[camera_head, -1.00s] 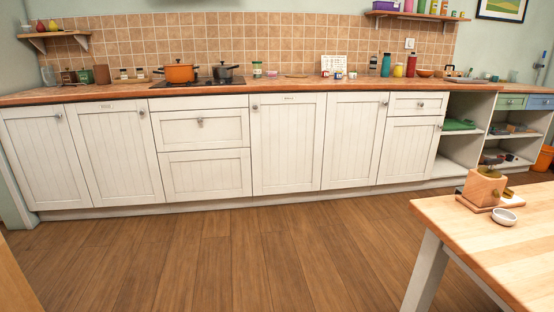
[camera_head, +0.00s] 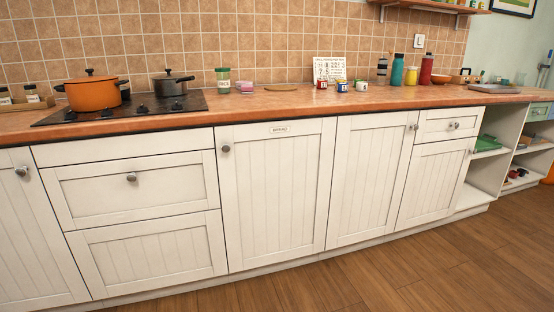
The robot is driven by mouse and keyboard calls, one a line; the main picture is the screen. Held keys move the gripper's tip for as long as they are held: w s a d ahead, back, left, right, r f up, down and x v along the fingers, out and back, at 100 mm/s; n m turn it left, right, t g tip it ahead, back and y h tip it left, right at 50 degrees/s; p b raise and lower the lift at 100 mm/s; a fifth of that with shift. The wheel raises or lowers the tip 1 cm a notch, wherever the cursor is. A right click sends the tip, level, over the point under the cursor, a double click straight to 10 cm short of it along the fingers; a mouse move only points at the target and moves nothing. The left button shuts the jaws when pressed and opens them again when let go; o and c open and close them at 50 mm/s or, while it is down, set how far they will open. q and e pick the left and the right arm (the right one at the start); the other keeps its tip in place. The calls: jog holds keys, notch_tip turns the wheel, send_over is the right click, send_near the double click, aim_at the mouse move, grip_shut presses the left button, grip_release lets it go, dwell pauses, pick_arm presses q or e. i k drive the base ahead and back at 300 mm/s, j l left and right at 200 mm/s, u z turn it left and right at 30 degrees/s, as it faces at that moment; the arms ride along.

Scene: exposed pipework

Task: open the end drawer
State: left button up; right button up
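A small white drawer (camera_head: 434,124) with a round metal knob (camera_head: 454,126) is shut at the right end of the white cabinet row, above a narrow white door. A wide white drawer (camera_head: 140,190) with a knob sits below the hob, also shut. Neither of my grippers is in view.
The wooden worktop (camera_head: 330,100) carries an orange pot (camera_head: 92,95), a dark pot (camera_head: 170,84), jars and bottles. Open shelves (camera_head: 488,170) hold a green folded item. The wooden floor (camera_head: 420,265) in front of the cabinets is clear.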

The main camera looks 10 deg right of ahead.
aim_at(435, 125)
jog(key=i+l+z, duration=0.2)
jog(key=i+z, duration=0.15)
jog(key=i, duration=0.25)
jog(key=i+z, duration=0.35)
jog(key=i, duration=0.3)
